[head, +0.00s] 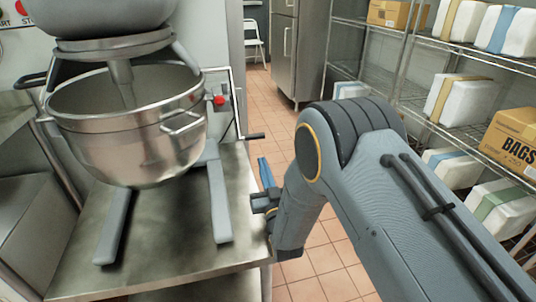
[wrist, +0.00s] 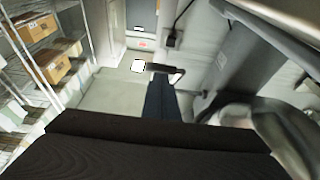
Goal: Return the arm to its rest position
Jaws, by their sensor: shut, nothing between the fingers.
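My arm (head: 370,165) reaches in from the lower right in the head view, with its elbow raised and its forearm bent down. My gripper (head: 264,165) is beside the right edge of the steel table, left of the forearm. Its blue fingers point up and are shut, with nothing seen between them. In the wrist view the shut gripper (wrist: 158,90) shows as a dark blue strip in the middle. The gripper looks apart from the mixer and its bowl. Part of my gripper's base is hidden by its own wrist in the head view.
A large steel mixing bowl (head: 130,140) hangs on a grey mixer stand on the steel table (head: 170,220), left of my gripper. Wire shelves (head: 400,90) with boxes and wrapped packs stand at the right. Tiled floor (head: 265,115) is clear between them, leading back to a white chair (head: 254,42).

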